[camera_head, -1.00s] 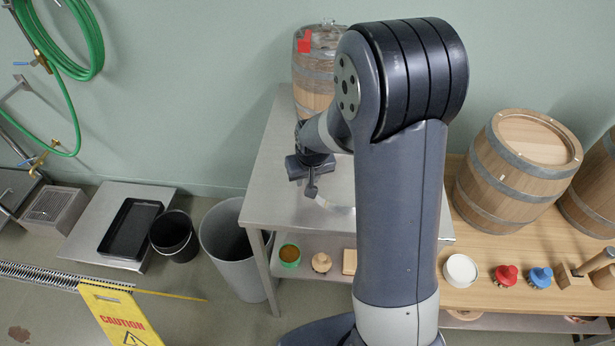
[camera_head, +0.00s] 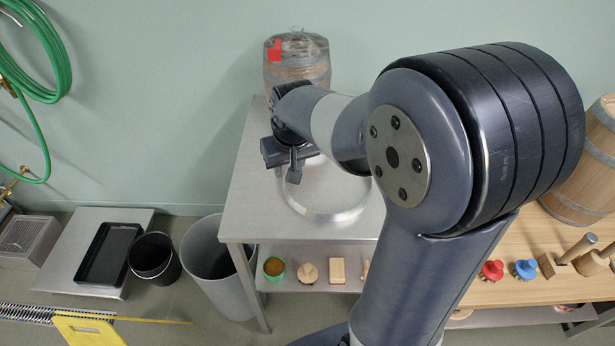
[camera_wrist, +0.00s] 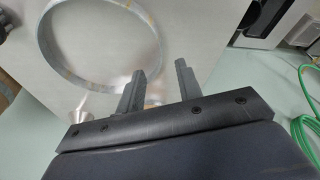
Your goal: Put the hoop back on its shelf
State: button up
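The hoop (camera_head: 332,216) is a thin, pale metal ring lying on the steel table (camera_head: 245,205). In the head view, my arm hides its far right part. It also shows in the wrist view (camera_wrist: 50,62), at the upper left on the tabletop. My gripper (camera_head: 294,176) is over the table at the hoop's left edge.
The table's lower shelf (camera_head: 310,283) holds a green-rimmed bowl (camera_head: 274,267) and small wooden pieces. A grey bin (camera_head: 215,270) stands left. A wooden bench (camera_head: 495,250) with brushes and a barrel (camera_head: 580,190) is right.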

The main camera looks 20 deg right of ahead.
aim_at(286, 190)
jog(key=shift+b+x, duration=0.3)
jog(key=shift+x, duration=5.95)
jog(key=shift+c, duration=0.5)
jog(key=shift+r, duration=0.1)
grip_shut()
